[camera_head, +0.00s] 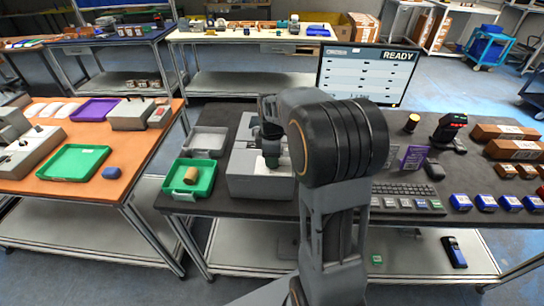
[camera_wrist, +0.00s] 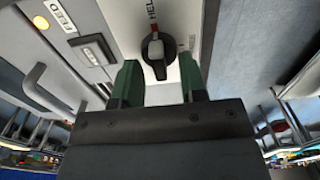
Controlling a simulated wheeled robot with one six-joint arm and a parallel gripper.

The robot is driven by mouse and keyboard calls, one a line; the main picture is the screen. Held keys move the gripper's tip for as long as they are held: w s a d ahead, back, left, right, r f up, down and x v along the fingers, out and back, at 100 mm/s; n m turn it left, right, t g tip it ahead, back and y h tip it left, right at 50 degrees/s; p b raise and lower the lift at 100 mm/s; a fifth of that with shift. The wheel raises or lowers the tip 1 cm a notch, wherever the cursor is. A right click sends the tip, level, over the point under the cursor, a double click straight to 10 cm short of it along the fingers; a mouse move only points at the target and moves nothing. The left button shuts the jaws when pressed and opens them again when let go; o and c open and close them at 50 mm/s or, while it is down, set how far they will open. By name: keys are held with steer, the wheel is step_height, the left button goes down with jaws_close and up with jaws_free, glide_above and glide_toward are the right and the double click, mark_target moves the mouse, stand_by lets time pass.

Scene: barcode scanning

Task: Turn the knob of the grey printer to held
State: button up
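The grey printer (camera_head: 252,182) stands on the dark table, partly hidden behind my arm in the head view. I see no contact. The head view barely shows the fingers.
A green tray (camera_head: 190,177) and grey tray (camera_head: 205,140) stand left of the printer. A monitor (camera_head: 366,72) and keyboard (camera_head: 408,189) are to the right.

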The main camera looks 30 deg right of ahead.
steer(key=shift+r, duration=0.1)
step_height(320, 180, up, 14)
steer(key=shift+f+b, duration=0.2)
steer(key=shift+b, duration=0.1)
stand_by(0.3)
steer(key=shift+m, duration=0.3)
steer(key=s+a+f+m+t, duration=0.2)
steer(key=s+a+f+m, duration=0.2)
steer(key=s+m, duration=0.2)
steer(key=s+a+f+m+t, duration=0.2)
steer(key=s+m, duration=0.4)
steer(key=s, duration=0.4)
steer(key=shift+s+a+f, duration=0.2)
steer(key=shift+a+f, duration=0.7)
steer(key=shift+a, duration=0.35)
